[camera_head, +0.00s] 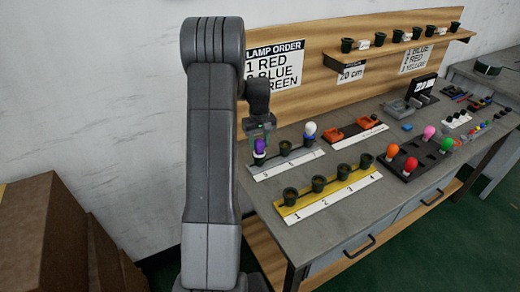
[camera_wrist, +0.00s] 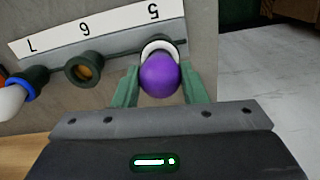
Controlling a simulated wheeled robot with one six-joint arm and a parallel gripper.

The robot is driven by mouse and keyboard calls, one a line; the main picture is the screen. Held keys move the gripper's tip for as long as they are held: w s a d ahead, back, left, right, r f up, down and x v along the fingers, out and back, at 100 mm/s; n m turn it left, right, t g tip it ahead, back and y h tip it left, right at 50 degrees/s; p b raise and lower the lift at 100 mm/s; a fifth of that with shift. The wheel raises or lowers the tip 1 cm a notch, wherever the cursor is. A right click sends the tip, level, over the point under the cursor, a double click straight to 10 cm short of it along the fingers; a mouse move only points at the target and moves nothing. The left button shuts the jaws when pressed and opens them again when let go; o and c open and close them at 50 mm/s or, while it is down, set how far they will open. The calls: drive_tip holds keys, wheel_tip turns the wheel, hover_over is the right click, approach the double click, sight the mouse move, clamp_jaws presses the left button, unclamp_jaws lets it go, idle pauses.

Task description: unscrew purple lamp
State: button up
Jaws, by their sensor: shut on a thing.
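The purple lamp (camera_head: 260,146) stands upright in the leftmost socket of the grey rack, in the head view. In the wrist view the purple lamp (camera_wrist: 160,76) sits between the green fingers, in a socket with a white ring (camera_wrist: 152,46) beside the number 5. My gripper (camera_head: 260,139) comes down over the lamp from above and is shut on it; its fingers also show in the wrist view (camera_wrist: 160,82). The lamp's threaded base is hidden.
The rack's middle socket (camera_wrist: 85,69) is empty; a white lamp (camera_head: 310,128) stands in the far one. A yellow rack (camera_head: 300,212) with several empty sockets is in front. Coloured lamps sit in a dark tray (camera_head: 424,150) to the right. A wooden back panel (camera_head: 315,105) stands behind.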

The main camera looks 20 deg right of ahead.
drive_tip(key=n, duration=0.4)
drive_tip(key=shift+n, duration=0.3)
drive_tip(key=n, duration=0.4)
drive_tip(key=shift+n, duration=0.3)
drive_tip(key=n, duration=0.4)
drive_tip(key=shift+r+n, duration=0.1)
drive_tip(key=shift+n, duration=0.2)
